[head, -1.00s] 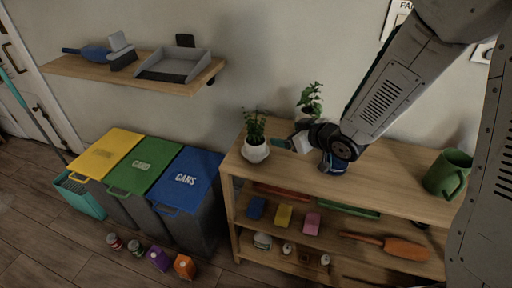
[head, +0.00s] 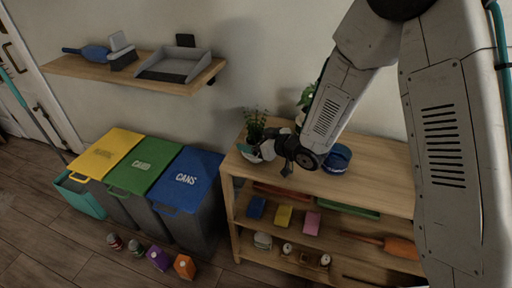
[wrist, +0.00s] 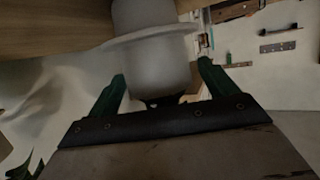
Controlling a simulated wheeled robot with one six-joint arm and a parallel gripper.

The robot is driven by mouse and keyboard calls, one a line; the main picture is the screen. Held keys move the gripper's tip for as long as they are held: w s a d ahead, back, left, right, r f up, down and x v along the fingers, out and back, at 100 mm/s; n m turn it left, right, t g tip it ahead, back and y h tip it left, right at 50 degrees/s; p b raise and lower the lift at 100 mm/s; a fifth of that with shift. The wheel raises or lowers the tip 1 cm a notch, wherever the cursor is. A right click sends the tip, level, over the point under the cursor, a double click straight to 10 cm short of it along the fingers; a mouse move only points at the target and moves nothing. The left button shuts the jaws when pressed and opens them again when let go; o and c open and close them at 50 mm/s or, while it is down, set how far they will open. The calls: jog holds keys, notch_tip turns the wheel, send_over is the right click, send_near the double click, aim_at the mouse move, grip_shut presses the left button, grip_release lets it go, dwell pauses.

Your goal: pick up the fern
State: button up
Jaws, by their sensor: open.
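A leafy plant, which I take as the fern (head: 256,122), stands in a white pot at the left end of the wooden shelf unit's top. A second green plant (head: 307,98) stands behind my arm, partly hidden, so I cannot fully rule it out as the fern. My gripper (head: 254,153) is at the front of the left plant's pot and hides much of it. In the wrist view the pale pot (wrist: 150,62) sits between the two green fingers of my gripper (wrist: 160,80), which are open. I cannot tell whether they touch the pot.
A blue bowl (head: 338,157) stands on the top (head: 375,190), right of my gripper. Coloured blocks (head: 284,215) and an orange paddle-like thing (head: 400,247) fill the shelves below. Lidded bins (head: 187,180) stand left. A wall shelf (head: 120,77) hangs above them.

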jog(key=c, duration=0.8)
jog(key=shift+r, duration=0.1)
jog(key=shift+c, duration=0.2)
